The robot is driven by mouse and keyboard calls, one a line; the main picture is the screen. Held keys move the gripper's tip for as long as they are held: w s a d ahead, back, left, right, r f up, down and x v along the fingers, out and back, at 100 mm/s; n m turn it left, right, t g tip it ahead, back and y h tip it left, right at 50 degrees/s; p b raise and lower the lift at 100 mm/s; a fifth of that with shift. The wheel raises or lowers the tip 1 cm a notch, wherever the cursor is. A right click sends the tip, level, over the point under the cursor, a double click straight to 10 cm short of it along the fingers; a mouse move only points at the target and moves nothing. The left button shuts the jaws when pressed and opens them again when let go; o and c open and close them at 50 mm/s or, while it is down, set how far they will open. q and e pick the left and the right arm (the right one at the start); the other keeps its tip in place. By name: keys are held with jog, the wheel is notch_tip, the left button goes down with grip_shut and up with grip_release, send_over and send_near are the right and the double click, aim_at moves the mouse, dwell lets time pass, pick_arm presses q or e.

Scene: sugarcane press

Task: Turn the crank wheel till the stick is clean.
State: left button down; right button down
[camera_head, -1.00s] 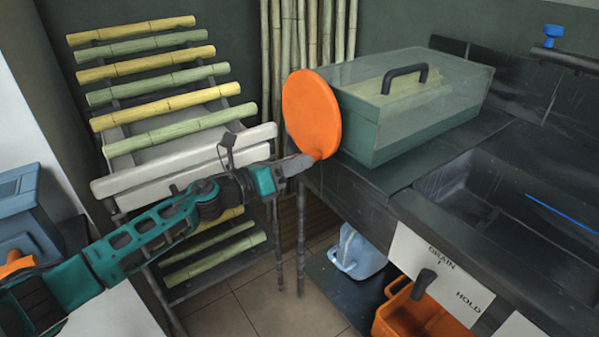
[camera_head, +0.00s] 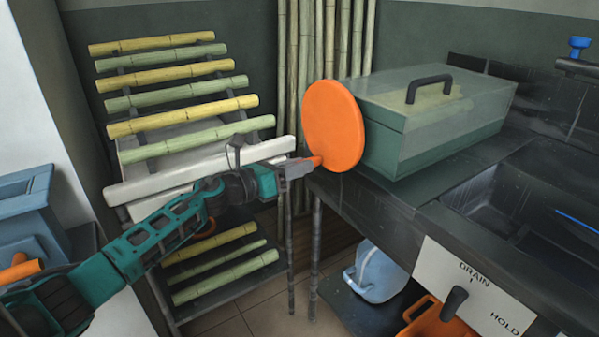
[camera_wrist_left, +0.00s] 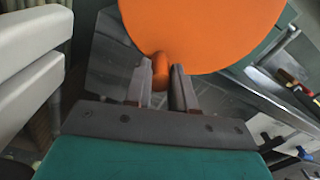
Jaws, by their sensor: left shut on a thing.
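The orange crank wheel (camera_head: 334,126) is a flat disc on the left end of the green press box (camera_head: 430,135), which has a clear lid with a dark handle. My left gripper (camera_head: 312,162) is at the wheel's lower left edge, shut on its small orange knob. In the left wrist view the wheel (camera_wrist_left: 205,25) fills the top, and its knob (camera_wrist_left: 161,66) sits between the fingers of my left gripper (camera_wrist_left: 166,82). A pale yellowish shape shows dimly through the lid; I cannot tell if it is the stick. My right gripper is not in view.
A rack at left holds several green and yellow canes (camera_head: 185,109). A dark counter (camera_head: 400,210) with a sink is at right. A panel marked DRAIN and HOLD (camera_head: 475,285), a blue jug (camera_head: 377,272) and an orange bin (camera_head: 440,320) are below.

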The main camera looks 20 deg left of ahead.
pick_arm(q)
jog(key=shift+w+a+r, duration=0.2)
jog(key=shift+w+a, duration=0.25)
jog(key=shift+a, duration=0.15)
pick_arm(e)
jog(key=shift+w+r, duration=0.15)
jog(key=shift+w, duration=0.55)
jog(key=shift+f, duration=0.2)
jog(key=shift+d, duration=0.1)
pick_arm(q)
jog(key=c, duration=0.9)
grip_release()
jog(key=shift+c, duration=0.2)
